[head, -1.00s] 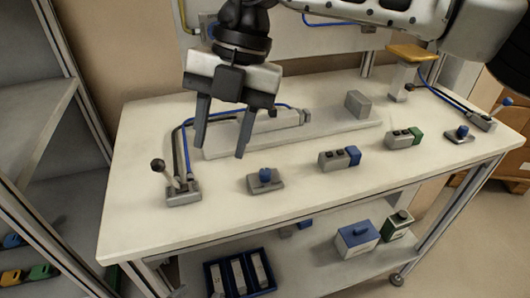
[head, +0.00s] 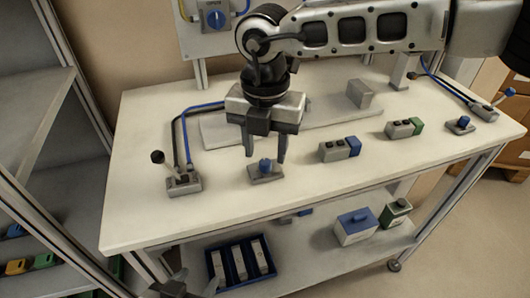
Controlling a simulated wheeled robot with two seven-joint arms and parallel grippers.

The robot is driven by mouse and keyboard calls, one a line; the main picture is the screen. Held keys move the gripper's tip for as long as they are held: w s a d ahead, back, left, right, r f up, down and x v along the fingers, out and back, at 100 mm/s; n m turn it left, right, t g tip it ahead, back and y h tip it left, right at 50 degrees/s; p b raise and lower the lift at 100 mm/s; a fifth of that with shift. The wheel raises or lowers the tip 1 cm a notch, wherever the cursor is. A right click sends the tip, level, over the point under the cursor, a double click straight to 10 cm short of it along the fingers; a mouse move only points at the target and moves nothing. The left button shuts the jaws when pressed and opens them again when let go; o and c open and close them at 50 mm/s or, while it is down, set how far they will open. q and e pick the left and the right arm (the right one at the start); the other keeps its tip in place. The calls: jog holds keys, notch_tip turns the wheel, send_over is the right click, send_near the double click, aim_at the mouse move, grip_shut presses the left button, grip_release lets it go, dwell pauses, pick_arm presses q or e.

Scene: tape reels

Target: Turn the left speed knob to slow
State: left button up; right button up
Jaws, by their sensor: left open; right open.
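The left speed knob (head: 265,168) is a small blue knob on a grey base plate near the front middle-left of the white table. My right gripper (head: 265,154), whose arm comes in from the upper right, points down just above and behind it. Its two dark fingers are open, one on each side of the knob in the picture; I cannot tell whether they touch it. No pointer or slow mark can be made out. My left gripper (head: 190,287) shows only partly at the bottom left edge, low beside the table, open and empty.
A lever with a dark ball (head: 157,157) stands left of the knob. Blue-ended (head: 353,146) and green-ended (head: 417,126) button boxes, another blue knob (head: 463,122) and a blue-ball lever (head: 510,92) stand to the right. A grey raised plate (head: 220,127) lies behind.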

aim_at(265, 166)
jog(key=shift+f, duration=1.35)
grip_shut()
